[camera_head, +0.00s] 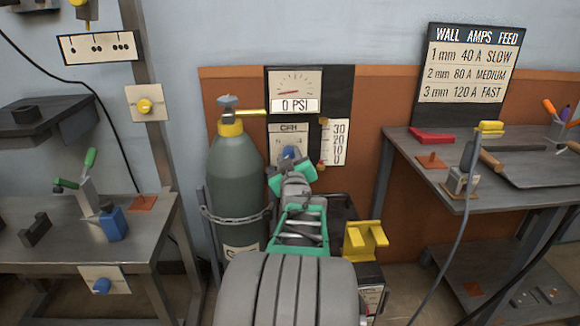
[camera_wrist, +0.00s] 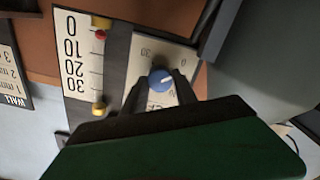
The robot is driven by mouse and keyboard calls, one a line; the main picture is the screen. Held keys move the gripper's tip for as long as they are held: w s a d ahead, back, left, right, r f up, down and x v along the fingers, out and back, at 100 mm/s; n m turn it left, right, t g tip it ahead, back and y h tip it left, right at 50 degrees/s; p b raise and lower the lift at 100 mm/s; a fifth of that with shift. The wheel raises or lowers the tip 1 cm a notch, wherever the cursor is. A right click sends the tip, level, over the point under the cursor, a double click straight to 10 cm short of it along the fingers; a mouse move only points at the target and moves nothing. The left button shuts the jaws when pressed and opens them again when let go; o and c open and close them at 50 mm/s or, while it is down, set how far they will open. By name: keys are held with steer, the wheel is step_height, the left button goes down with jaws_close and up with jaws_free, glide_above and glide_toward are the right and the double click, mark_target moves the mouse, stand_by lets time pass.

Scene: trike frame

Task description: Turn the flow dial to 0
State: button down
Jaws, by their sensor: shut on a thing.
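The flow dial is a blue knob (camera_wrist: 160,78) with a white mark on a white panel lettered CFH. In the wrist view, which is upside down, the panel shows a "30" and a "0" above the knob. My gripper (camera_wrist: 159,84) has one dark finger on each side of the knob and is shut on it. In the head view the blue knob (camera_head: 290,153) is partly hidden behind my green and grey gripper (camera_head: 291,166). A 30-to-0 flow scale (camera_head: 335,142) stands beside the panel. Its red ball (camera_wrist: 100,35) sits near the 0 end.
A gauge (camera_head: 295,90) above reads 0 PSI. A green gas cylinder (camera_head: 235,180) with a yellow collar stands close left of my arm. A yellow bracket (camera_head: 364,240) is to the right. Workbenches (camera_head: 400,150) flank both sides, and a grey cable hangs at the right.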

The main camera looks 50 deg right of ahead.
steer(key=shift+f+n+b, duration=0.1)
steer(key=shift+n+b, duration=0.35)
steer(key=shift+n, duration=0.15)
steer(key=c, duration=1)
jaws_free()
steer(key=shift+o, duration=0.2)
steer(key=shift+s+a, duration=0.1)
steer(key=p+v, duration=0.2)
steer(key=v, duration=0.5)
steer(key=shift+s+a, duration=0.15)
steer(key=shift+a, duration=0.05)
